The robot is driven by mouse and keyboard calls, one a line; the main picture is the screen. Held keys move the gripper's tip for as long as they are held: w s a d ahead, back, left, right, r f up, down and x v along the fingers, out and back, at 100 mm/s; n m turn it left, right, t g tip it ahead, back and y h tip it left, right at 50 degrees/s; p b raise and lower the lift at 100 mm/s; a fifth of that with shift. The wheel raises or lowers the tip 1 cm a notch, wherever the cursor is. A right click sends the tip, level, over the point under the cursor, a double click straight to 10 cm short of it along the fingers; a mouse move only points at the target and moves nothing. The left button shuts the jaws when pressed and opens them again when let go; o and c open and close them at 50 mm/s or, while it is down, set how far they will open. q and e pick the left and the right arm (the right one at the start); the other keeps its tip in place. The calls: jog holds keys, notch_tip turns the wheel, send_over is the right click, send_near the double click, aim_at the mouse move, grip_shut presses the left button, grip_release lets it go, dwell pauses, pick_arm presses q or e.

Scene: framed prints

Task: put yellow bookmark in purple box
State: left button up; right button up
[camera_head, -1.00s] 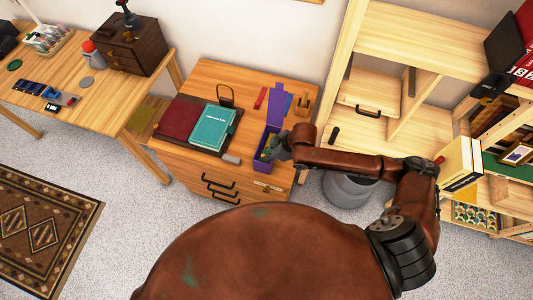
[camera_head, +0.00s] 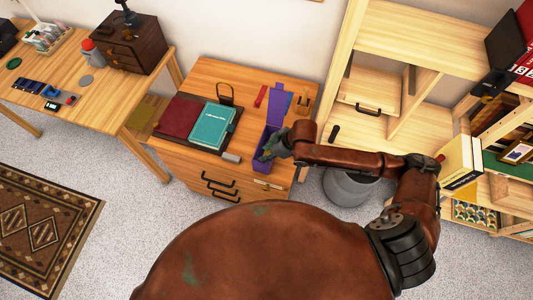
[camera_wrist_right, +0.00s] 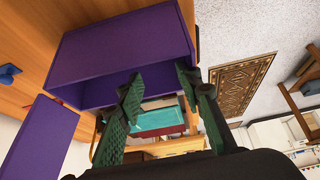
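The purple box (camera_head: 262,164) stands open near the right front of the wooden desk, with its purple lid flap (camera_head: 275,106) behind it. In the right wrist view the box (camera_wrist_right: 125,45) fills the top, and the flap (camera_wrist_right: 40,138) shows at the left. My right gripper (camera_head: 268,152) is over the box opening. In the right wrist view its green-padded fingers (camera_wrist_right: 160,105) stand apart with nothing seen between them. I cannot make out the yellow bookmark; the gripper and box walls hide part of the inside. My left gripper is out of view.
A teal book (camera_head: 212,127) and a dark red pad (camera_head: 180,117) lie left of the box. A pale strip (camera_head: 268,185) is at the desk's front edge. A red item (camera_head: 260,97) lies behind. A grey bin (camera_head: 348,187) stands right of the desk.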

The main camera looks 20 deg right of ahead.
jog(key=p+v, duration=0.1)
jog(key=v, duration=1.1)
jog(key=shift+p, duration=0.4)
jog(key=shift+w, duration=0.1)
